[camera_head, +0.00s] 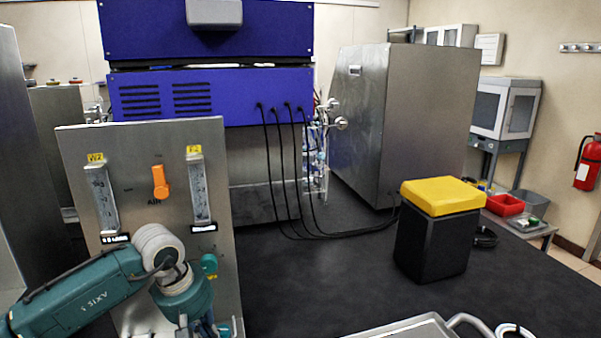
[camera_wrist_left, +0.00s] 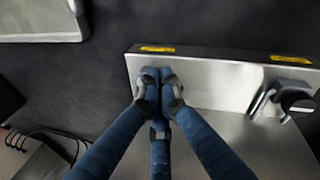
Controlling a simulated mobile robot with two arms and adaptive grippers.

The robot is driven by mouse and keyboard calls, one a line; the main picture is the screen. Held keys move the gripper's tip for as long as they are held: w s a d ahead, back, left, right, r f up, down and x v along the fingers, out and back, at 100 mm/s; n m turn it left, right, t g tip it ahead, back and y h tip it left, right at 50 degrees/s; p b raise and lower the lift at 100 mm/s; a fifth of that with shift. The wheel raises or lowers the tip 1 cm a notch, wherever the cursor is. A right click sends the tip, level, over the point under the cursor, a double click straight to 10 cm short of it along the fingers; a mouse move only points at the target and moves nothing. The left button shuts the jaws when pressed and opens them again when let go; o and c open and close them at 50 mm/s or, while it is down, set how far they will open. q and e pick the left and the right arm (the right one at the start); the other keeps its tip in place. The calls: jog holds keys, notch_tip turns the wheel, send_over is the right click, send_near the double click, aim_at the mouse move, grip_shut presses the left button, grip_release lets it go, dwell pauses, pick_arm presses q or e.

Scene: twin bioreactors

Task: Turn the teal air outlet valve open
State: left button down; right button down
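The upright steel panel (camera_head: 140,150) stands at the left in the head view, with an orange valve handle (camera_head: 160,182) between two flow meters. A teal valve handle (camera_head: 209,265) is low on its right side, just beside my left wrist. My left gripper is mostly hidden behind its wrist and cut off by the bottom edge there. In the left wrist view, the left gripper (camera_wrist_left: 160,90) has its blue fingers converging close together against a steel surface. A dark blue shape shows between the fingertips; whether it is a held handle is unclear. My right gripper is not in view.
In the left wrist view, a black-knobbed fitting (camera_wrist_left: 295,98) sits right of the fingers. A black bin with a yellow lid (camera_head: 437,235) stands on the dark floor, with black cables (camera_head: 340,233) nearby. A metal tray (camera_head: 405,327) is at the bottom.

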pick_arm(q)
jog(key=shift+s+r, duration=0.1)
jog(key=shift+s, duration=0.05)
jog(key=v, duration=0.2)
jog(key=p+v, duration=0.1)
jog(key=d+p+v, duration=0.1)
jog(key=v, duration=0.1)
jog(key=shift+w+a+r, duration=0.1)
jog(key=shift+w+r, duration=0.25)
jog(key=shift+r, duration=0.2)
